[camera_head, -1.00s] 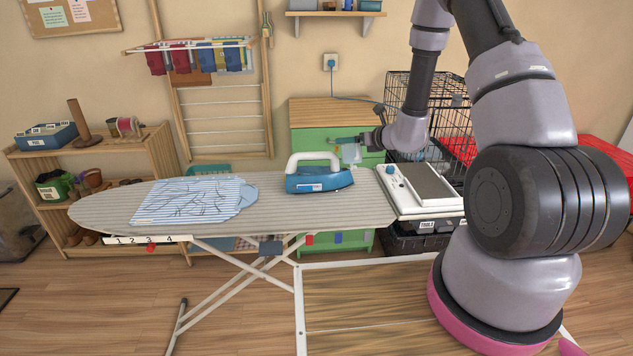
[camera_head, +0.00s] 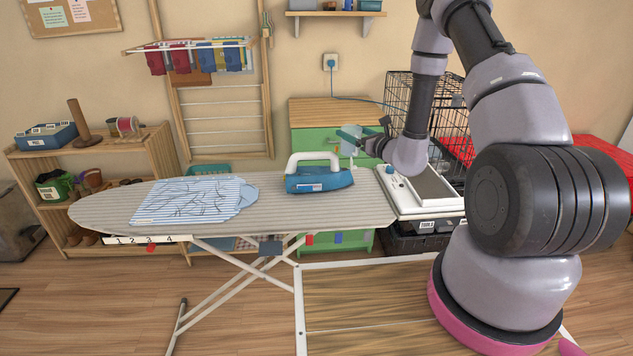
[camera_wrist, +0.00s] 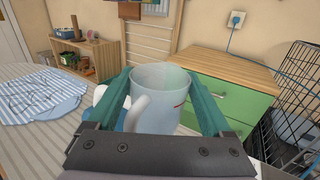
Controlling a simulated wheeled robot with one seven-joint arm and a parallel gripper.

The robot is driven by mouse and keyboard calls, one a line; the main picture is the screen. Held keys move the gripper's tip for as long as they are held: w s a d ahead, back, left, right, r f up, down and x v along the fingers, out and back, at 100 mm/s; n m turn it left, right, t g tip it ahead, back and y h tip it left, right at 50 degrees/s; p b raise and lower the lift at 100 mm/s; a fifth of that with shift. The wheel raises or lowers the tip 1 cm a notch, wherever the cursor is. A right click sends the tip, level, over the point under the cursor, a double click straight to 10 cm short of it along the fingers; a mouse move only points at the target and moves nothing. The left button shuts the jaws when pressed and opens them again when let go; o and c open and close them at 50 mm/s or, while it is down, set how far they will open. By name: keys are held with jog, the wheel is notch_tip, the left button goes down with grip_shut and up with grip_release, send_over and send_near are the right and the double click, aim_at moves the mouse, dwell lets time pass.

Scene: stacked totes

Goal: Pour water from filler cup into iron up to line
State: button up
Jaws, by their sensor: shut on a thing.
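My gripper (camera_head: 352,139) is shut on a translucent filler cup (camera_wrist: 158,92). In the wrist view the cup is between the two teal fingers, with its handle toward the camera and a short red mark on its side. The cup looks roughly upright, and I cannot tell the water level in it. In the head view the cup (camera_head: 349,150) is small and partly covered by a finger, above and right of the iron. The blue iron (camera_head: 318,180) with a white handle sits on the right part of the ironing board (camera_head: 284,215). Its fill line cannot be made out.
A striped blue shirt (camera_head: 190,200) lies on the board's left part. A white panel with a grey plate (camera_head: 434,186) is at the board's right end. A green cabinet (camera_head: 310,145) and a black wire cage (camera_head: 397,95) stand behind. A blue cord runs from the wall socket (camera_head: 330,62).

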jog(key=shift+r, duration=0.1)
notch_tip(320, 180, up, 4)
jog(key=shift+f, duration=0.1)
dwell(0.5)
jog(key=s+d+f+m+t+h, duration=0.2)
jog(key=s+d+m+h, duration=0.3)
jog(key=d+h, duration=0.3)
jog(key=shift+s+d+f+m+h, duration=0.35)
jog(key=shift+s+f+h, duration=0.2)
jog(key=shift+s, duration=0.2)
